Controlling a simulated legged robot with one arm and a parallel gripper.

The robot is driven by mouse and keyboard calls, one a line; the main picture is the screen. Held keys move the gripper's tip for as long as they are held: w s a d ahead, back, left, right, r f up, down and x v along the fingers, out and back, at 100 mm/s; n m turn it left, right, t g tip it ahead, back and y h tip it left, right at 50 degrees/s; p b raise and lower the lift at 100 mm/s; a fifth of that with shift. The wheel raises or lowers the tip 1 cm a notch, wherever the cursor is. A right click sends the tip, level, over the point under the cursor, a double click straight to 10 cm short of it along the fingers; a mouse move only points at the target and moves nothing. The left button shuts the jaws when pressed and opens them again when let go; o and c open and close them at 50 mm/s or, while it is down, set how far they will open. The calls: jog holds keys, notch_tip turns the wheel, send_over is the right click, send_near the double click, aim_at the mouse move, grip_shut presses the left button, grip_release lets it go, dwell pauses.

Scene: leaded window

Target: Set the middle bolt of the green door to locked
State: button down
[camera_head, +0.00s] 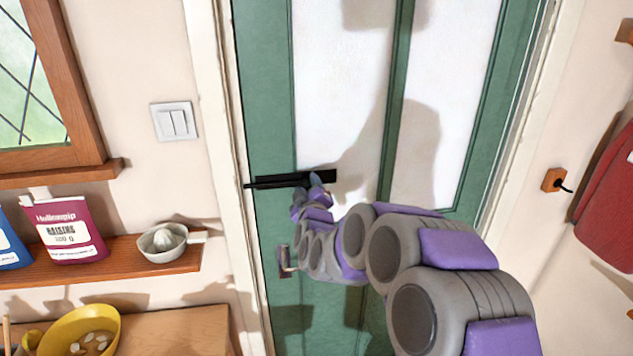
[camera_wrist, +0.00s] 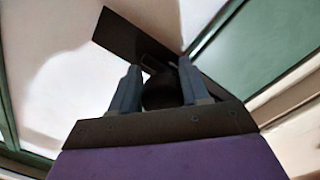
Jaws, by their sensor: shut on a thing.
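The green door (camera_head: 265,120) with white panels stands upright in front of me. A black bolt (camera_head: 275,183) lies level across its left side, and its left end reaches the white door frame. My gripper (camera_head: 318,182) is at the right part of the bolt, with my arm coming in from the lower right. In the wrist view the two fingers of my gripper (camera_wrist: 160,85) are on either side of a dark rounded knob (camera_wrist: 160,92), shut on it. The dark plate of the bolt (camera_wrist: 125,38) shows behind. The exact contact is hard to see in the shade.
A door handle (camera_head: 287,260) is below the bolt. A wooden shelf (camera_head: 120,262) on the left holds a raisin packet (camera_head: 66,225) and a white juicer (camera_head: 164,243). A yellow bowl (camera_head: 85,325) stands below. A red cloth (camera_head: 608,200) hangs at the right.

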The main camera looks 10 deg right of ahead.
jog(key=shift+a+f, duration=0.15)
jog(key=shift+f, duration=0.2)
jog(key=c, duration=1)
grip_release()
jog(key=o, duration=0.3)
jog(key=shift+a, duration=0.25)
jog(key=shift+o, duration=0.2)
jog(key=shift+r, duration=0.1)
jog(key=shift+r, duration=0.1)
jog(key=shift+s, duration=0.1)
jog(key=shift+s, duration=0.3)
jog(key=s+a+b, duration=0.1)
jog(key=s+b, duration=1)
jog(key=s, duration=0.5)
jog(key=shift+s, duration=0.2)
